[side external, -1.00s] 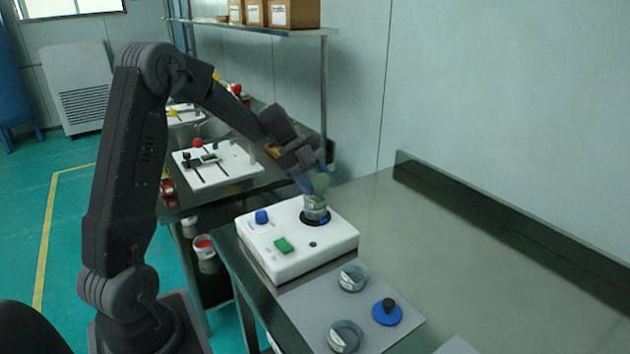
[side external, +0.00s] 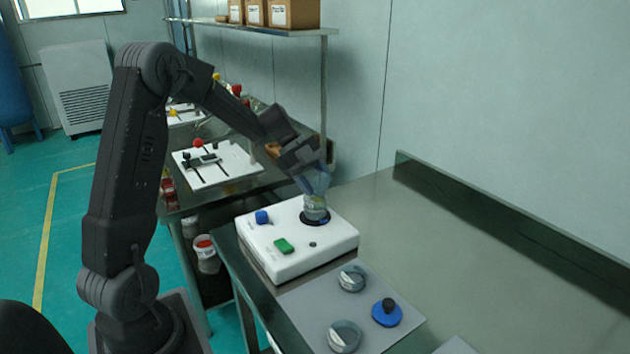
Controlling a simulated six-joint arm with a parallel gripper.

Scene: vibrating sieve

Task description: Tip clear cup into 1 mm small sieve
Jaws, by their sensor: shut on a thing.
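My gripper (side external: 308,168) is shut on the clear cup (side external: 317,182), a bluish see-through shape at the jaws. The cup is tipped, its lower end just above a small grey sieve (side external: 315,207). The sieve stands upright in the dark round seat on top of the white shaker box (side external: 290,262). Whether cup and sieve touch cannot be told. No mesh size can be read, and the sieve's inside is hidden.
Two more grey sieves (side external: 352,278) (side external: 345,336) and a blue lid with a black knob (side external: 387,312) lie on a grey mat in front. The box has a blue knob (side external: 262,217) and a green button (side external: 284,246). The steel table to the right is clear.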

